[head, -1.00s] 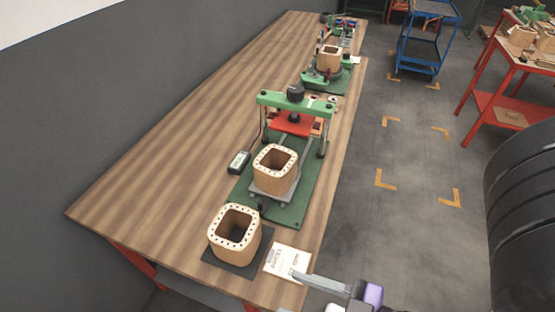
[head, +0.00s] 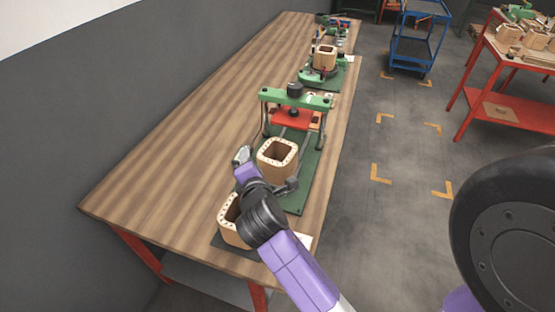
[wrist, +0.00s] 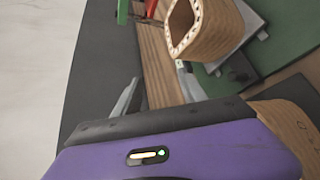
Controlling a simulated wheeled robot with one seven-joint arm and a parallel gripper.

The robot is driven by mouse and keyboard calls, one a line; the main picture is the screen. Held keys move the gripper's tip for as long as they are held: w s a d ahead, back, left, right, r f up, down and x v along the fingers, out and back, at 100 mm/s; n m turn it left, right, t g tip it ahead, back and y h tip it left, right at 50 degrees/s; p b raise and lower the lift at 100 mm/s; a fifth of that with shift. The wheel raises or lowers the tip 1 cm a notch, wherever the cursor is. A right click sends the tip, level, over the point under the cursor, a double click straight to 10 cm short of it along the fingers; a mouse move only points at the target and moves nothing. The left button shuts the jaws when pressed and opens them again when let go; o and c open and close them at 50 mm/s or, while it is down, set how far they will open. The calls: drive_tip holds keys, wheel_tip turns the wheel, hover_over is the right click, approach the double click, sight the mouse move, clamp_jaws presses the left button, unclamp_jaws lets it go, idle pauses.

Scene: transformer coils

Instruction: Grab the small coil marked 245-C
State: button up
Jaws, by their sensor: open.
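Two square, hollow tan coils stand at the near end of the bench. One coil (head: 277,160) is on the plate of the green press and also shows in the wrist view (wrist: 205,33). The nearer coil (head: 231,222) stands on a dark mat, partly hidden by my arm; in the wrist view it seems to be the tan side (wrist: 290,122) at lower right, with marks too small to read. I cannot read 245-C on any coil. My gripper (wrist: 158,92) is open and empty, its fingers left of and below the press coil; in the head view it (head: 243,158) is above the bench.
The green press frame (head: 295,97) rises behind the press coil. A farther coil (head: 325,56) sits on another fixture. The bench (head: 190,130) is clear on its left side, beside the grey wall (head: 90,110). A blue cart (head: 415,40) stands beyond the aisle.

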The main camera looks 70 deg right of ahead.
drive_tip(key=s+d+n+g+h, duration=0.1)
drive_tip(key=s+d+n+g, duration=0.2)
drive_tip(key=d, duration=0.2)
drive_tip(key=n+g, duration=0.4)
approach(292, 153)
drive_tip(key=d, duration=0.2)
drive_tip(key=shift+a+f+x, duration=0.1)
drive_tip(key=shift+f+x, duration=0.1)
drive_tip(key=shift+x, duration=1.75)
drive_tip(key=shift+a+f+x, duration=0.1)
drive_tip(key=shift+f+x, duration=0.1)
drive_tip(key=shift+x, duration=1.75)
clamp_jaws()
